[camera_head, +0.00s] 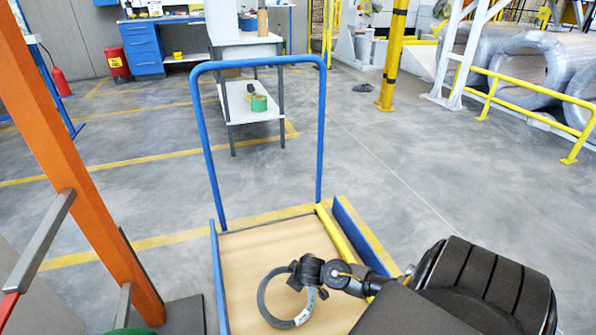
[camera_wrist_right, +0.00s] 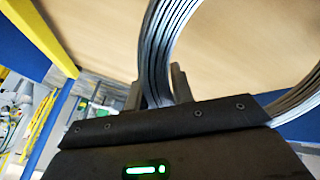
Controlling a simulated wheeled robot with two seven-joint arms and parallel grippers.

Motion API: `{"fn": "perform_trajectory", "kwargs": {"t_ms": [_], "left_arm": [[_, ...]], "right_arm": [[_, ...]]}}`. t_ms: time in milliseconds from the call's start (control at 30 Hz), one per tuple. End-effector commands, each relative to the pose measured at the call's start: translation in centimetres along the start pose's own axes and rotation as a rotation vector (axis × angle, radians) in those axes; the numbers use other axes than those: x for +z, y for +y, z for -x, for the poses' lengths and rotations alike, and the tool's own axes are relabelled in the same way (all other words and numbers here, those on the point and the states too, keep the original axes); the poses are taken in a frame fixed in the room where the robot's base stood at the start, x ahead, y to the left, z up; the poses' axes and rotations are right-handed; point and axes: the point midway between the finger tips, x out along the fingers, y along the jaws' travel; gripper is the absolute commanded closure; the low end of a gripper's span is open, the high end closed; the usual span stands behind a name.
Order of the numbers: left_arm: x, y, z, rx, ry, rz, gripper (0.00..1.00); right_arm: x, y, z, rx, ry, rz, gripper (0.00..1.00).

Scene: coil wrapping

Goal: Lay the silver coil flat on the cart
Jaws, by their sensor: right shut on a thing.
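The silver coil (camera_head: 264,302) is a thin ring seen over the wooden deck of the cart (camera_head: 250,245), near the bottom of the head view. My right gripper (camera_head: 303,272) is shut on the coil's upper right rim. In the right wrist view the coil (camera_wrist_right: 167,40) passes between the gripper fingers (camera_wrist_right: 160,88), with the wooden deck behind it. I cannot tell whether the coil touches the deck or hangs above it. The fingers hide a short part of the ring. My left gripper is not in view.
The cart has a tall blue handle (camera_head: 205,140) at its far end and a blue side rail (camera_head: 362,238) with a yellow bar (camera_head: 336,235). An orange post (camera_head: 75,150) stands at the left. The visible deck around the coil is bare.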

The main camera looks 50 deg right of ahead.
Motion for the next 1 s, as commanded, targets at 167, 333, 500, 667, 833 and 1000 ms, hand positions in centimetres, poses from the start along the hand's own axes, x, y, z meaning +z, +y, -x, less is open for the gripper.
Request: {"fn": "perform_trajectory", "kwargs": {"t_ms": [167,333,500,667,833,1000], "left_arm": [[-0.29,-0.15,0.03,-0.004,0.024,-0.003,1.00],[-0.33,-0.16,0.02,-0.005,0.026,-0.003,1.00],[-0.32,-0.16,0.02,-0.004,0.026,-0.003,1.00],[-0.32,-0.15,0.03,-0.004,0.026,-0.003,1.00],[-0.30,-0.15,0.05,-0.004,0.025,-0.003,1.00],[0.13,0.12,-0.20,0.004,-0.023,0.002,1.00]], "right_arm": [[-0.09,0.00,-0.13,0.001,0.004,-0.002,1.00],[-0.09,0.01,-0.12,0.001,0.004,-0.002,1.00],[-0.09,0.00,-0.12,0.001,0.004,-0.002,0.63],[-0.03,-0.01,-0.14,0.001,0.003,-0.002,0.51],[0.22,-0.13,-0.22,0.000,-0.002,0.002,0.51],[0.08,-0.07,0.64,-0.001,0.000,0.001,0.51]]}}
